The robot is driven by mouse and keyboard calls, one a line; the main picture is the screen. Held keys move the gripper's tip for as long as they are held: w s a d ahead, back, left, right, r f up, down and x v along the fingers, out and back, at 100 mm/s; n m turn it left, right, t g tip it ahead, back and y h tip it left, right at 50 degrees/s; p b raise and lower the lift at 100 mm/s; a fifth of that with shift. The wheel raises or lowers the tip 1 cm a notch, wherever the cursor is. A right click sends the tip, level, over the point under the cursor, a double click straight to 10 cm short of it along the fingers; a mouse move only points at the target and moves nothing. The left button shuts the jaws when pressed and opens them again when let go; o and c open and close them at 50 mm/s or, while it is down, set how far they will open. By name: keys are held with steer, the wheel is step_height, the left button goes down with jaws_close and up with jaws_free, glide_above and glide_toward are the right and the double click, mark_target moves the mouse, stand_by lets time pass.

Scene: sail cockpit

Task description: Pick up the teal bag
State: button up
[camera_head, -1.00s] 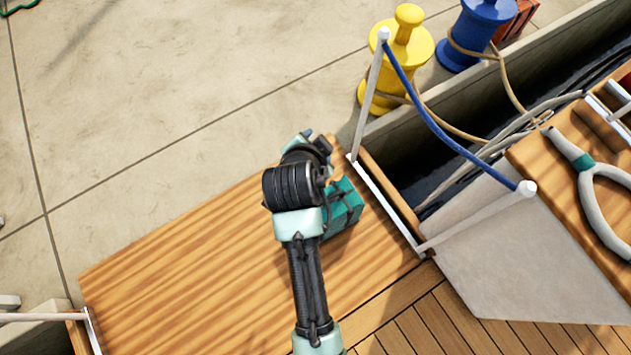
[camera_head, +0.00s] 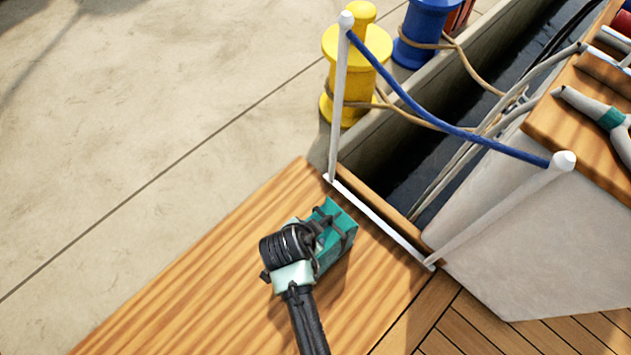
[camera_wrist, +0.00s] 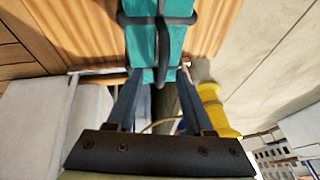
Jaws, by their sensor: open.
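The teal bag (camera_head: 337,236) has dark straps and sits on the wooden bench top near its far right corner, beside the white rail. In the head view my arm's wrist covers its left part. In the wrist view the bag (camera_wrist: 143,45) is at the top centre, with a dark strap crossing on it. My gripper (camera_wrist: 157,78) is open, its two fingers spread with the tips at either side of the bag's near end. I cannot tell whether the fingers touch it. The fingertips are hidden in the head view.
A white post (camera_head: 339,110) and a blue rope (camera_head: 430,112) stand just beyond the bag. Yellow (camera_head: 352,65) and blue (camera_head: 424,32) bollards are behind. The bench left of the bag is clear.

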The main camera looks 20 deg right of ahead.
steer(key=shift+b+x, duration=2.4)
steer(key=shift+x, duration=0.3)
steer(key=shift+w+d+r, duration=0.15)
steer(key=shift+r, duration=0.05)
steer(key=shift+c, duration=0.2)
jaws_close()
steer(key=shift+r, duration=0.2)
